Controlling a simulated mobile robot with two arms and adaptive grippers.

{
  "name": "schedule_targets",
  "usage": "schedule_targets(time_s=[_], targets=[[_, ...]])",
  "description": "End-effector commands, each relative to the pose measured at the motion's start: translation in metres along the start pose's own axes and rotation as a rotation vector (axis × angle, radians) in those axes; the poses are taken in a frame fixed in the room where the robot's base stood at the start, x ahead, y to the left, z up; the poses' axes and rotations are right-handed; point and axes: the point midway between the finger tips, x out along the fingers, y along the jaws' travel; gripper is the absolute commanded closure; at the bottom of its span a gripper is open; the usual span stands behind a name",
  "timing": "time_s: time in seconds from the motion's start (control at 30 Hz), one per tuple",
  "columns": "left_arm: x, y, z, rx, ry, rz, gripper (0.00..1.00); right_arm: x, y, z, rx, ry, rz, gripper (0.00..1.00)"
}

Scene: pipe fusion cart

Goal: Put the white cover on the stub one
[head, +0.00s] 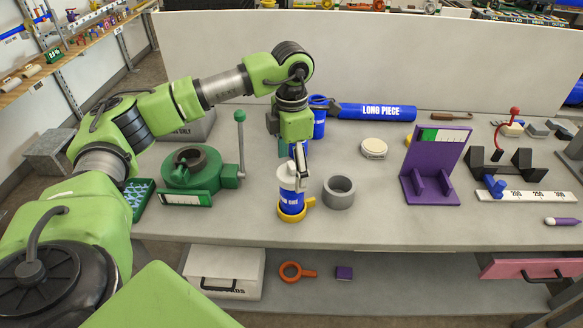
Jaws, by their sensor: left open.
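A blue stub with white lettering (290,203) stands upright in a yellow ring holder (294,217) near the front edge of the table. A white cover (287,175) is at its top and appears to sit on it. Its lettering is partly hidden and too small to read surely. My left gripper (298,175) points down at the white cover from above, open, with its fingers beside the cover. Whether a finger touches it I cannot tell. My right gripper is out of view.
A grey ring (339,192) stands close to the right of the stub. A cream disc (374,148), a blue long piece (376,112) and a purple stand (434,165) are farther right. A green clamp (196,170) is to the left. The front table strip is mostly clear.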

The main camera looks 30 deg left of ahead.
Motion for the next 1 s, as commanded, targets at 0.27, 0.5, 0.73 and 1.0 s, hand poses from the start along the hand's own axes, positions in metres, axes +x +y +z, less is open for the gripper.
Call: schedule_targets(time_s=[0.27,0.5,0.73,1.0], targets=[[-0.056,0.0,0.002,0.0,-0.007,0.002,0.2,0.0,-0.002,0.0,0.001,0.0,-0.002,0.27],[-0.099,0.0,0.001,0.0,-0.005,0.001,0.2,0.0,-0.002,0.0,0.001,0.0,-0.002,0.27],[-0.113,0.0,0.0,0.0,-0.002,0.001,0.2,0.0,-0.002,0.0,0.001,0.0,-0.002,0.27],[-0.113,0.0,0.0,0.0,-0.002,0.001,0.2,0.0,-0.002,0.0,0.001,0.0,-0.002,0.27]])
